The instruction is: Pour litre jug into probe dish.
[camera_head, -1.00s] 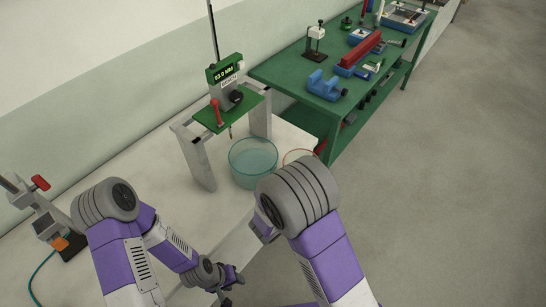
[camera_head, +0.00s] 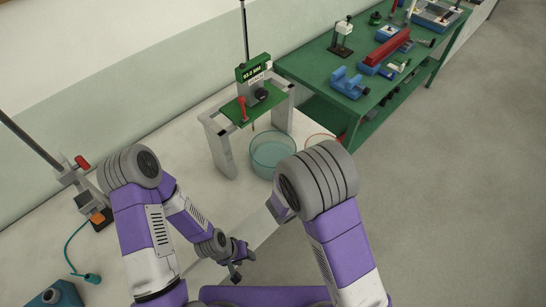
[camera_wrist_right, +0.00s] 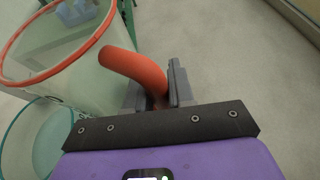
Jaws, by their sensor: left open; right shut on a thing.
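The litre jug is clear with an orange-red rim and handle. In the right wrist view the jug (camera_wrist_right: 92,84) fills the upper left, and my right gripper (camera_wrist_right: 158,88) is shut on its handle. In the head view only a bit of the jug's rim (camera_head: 318,137) shows; my right forearm hides the rest and the right gripper. The probe dish (camera_head: 272,153), a teal glass bowl, stands on the pale bench beside the jug. In the wrist view the dish (camera_wrist_right: 42,140) lies partly behind and below the jug. My left gripper (camera_head: 238,264) is open and empty near the bench's front edge.
A gauge stand (camera_head: 252,100) with a green plate and concrete legs rises just left of the dish. A clamp stand (camera_head: 85,190) with a teal cable is at the far left. A green workbench (camera_head: 375,75) with tools stands behind at the right.

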